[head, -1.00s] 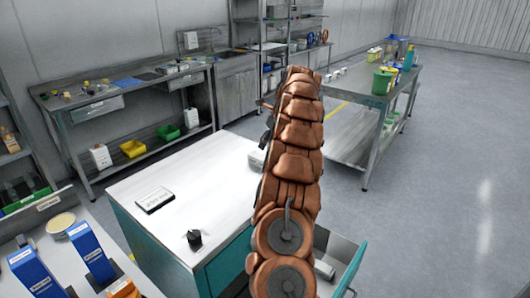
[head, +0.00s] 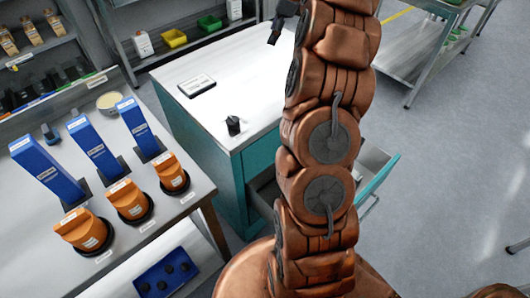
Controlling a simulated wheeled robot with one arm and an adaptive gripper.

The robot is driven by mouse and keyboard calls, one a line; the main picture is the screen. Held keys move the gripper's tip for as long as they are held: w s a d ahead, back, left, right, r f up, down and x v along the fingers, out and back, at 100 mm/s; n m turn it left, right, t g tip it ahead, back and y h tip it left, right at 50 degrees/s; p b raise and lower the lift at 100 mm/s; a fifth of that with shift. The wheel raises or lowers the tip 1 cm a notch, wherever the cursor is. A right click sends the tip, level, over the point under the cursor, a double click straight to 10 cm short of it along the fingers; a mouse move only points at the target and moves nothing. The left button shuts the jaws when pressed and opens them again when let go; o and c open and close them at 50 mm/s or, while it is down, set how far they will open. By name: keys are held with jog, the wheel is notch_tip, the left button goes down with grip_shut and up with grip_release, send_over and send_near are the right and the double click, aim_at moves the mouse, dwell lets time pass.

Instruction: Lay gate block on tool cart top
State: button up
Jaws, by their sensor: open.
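The tool cart has a white top (head: 225,70) over a teal body, with a drawer (head: 375,180) pulled open on its right side. My gripper (head: 274,37) shows only partly at the top edge, above the far right part of the cart top, and seems empty; it is open. A small black piece (head: 233,125) stands on the cart top near its front corner; I cannot tell whether it is the gate block. No other piece is clearly the gate block, and my arm hides part of the cart top and drawer.
A dark-framed placard (head: 196,86) lies on the cart top. At left a bench (head: 200,190) carries blue upright units (head: 95,148) and orange units (head: 130,201). A blue bin (head: 167,272) sits below.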

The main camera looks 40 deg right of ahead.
jog(key=s+a+n+g, duration=0.1)
jog(key=s+a+n, duration=0.35)
jog(key=a, duration=0.45)
jog(key=s+a+n+g, duration=0.1)
jog(key=s+a+n, duration=0.35)
jog(key=a, duration=0.35)
jog(key=s+a+n+g, duration=0.1)
jog(key=s+a+n, duration=0.35)
jog(key=a, duration=0.45)
jog(key=s+a+f+n, duration=0.2)
jog(key=s+n, duration=0.2)
jog(key=s, duration=0.4)
jog(key=s+a+f+n+g+h, duration=0.1)
jog(key=s+a+f+n, duration=0.1)
jog(key=s+n, duration=0.3)
jog(key=s+a+f+n+g+h, duration=0.1)
jog(key=s+a+f+n, duration=0.2)
jog(key=s, duration=0.9)
jog(key=shift+f+n, duration=0.35)
jog(key=shift+n, duration=0.4)
jog(key=shift+s+a+r, duration=0.1)
jog(key=shift+r+p, duration=0.6)
jog(key=shift+p, duration=0.1)
jog(key=shift+f, duration=0.15)
jog(key=shift+c, duration=0.3)
